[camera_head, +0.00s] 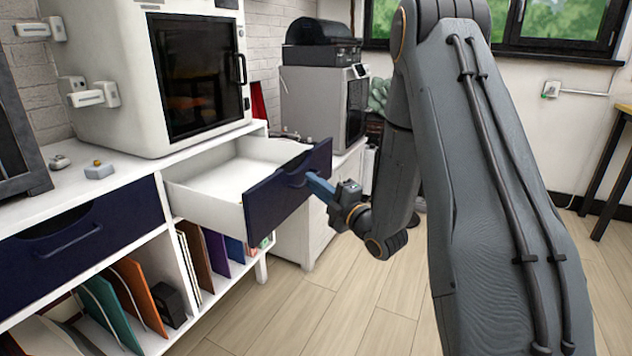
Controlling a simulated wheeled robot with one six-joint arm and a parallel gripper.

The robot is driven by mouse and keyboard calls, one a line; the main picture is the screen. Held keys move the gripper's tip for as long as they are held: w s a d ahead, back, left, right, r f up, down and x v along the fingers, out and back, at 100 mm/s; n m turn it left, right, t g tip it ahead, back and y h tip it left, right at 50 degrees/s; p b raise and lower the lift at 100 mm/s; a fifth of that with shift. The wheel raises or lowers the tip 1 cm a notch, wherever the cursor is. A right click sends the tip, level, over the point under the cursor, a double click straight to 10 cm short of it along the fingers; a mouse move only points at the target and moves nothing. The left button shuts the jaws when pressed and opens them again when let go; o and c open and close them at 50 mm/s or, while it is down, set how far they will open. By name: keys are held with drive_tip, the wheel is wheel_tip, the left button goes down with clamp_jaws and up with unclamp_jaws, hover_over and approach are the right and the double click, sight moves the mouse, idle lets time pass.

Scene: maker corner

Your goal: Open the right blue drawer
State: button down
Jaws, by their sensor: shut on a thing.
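The right blue drawer (270,196) is pulled out from the white cabinet, with its dark blue front angled to the right and its white inside showing empty. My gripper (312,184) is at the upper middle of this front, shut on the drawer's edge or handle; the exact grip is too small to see. My arm comes from the right side of the view. The left blue drawer (130,212), with a thin bar handle (72,240), is shut.
A large white machine (110,65) with a dark glass door stands on the white cabinet top (30,203). Open slots below hold upright folders and boards (140,290). A smaller grey machine (310,95) stands behind the drawer. The wooden floor (390,320) in front is clear.

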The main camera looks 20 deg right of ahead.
drive_tip(key=c, duration=1.9)
unclamp_jaws()
drive_tip(key=v, duration=0.8)
drive_tip(key=shift+p, duration=0.35)
drive_tip(key=shift+w, duration=0.15)
